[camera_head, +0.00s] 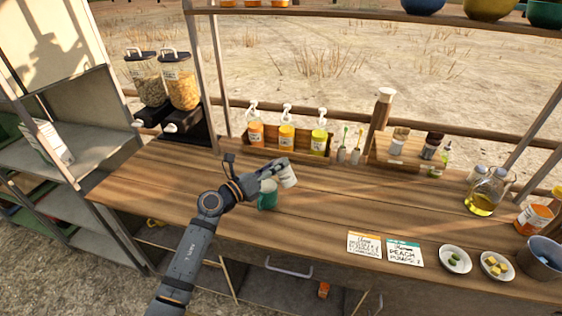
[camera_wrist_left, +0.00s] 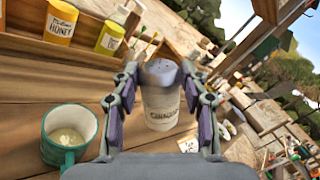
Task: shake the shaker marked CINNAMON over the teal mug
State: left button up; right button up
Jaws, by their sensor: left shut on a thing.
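My left gripper (camera_head: 283,169) is shut on a white shaker (camera_head: 288,179), with its fingers on either side of it in the left wrist view (camera_wrist_left: 160,88). The shaker (camera_wrist_left: 162,103) has a pale grey holed top and a label that looks like CINNAMON, though it is blurred. In the head view it looks slightly tilted. The teal mug (camera_head: 267,198) stands on the wooden counter, just left of the shaker and partly hidden by the gripper. In the wrist view the mug (camera_wrist_left: 63,155) is at the lower left, with pale contents inside. My right gripper is not in view.
Behind the mug is a wooden crate (camera_head: 262,151) with pump bottles. A second rack (camera_head: 403,160) holds jars and a tall wooden mill. Two cards (camera_head: 365,245), small dishes (camera_head: 455,270) and an oil bottle (camera_head: 486,196) are at the right. The counter's left side is clear.

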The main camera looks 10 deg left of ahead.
pick_arm(q)
jog(key=w+a+f+n+t+y+p, duration=0.1)
jog(key=a+f+n+p, duration=0.3)
jog(key=n, duration=1.3)
notch_tip(320, 180, down, 2)
jog(key=shift+w+n+p, duration=0.3)
jog(key=shift+w+p, duration=0.4)
jog(key=shift+p, duration=0.1)
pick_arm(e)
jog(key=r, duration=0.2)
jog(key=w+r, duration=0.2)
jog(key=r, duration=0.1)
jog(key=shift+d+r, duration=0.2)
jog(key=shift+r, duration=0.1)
pick_arm(q)
jog(key=shift+a, duration=0.1)
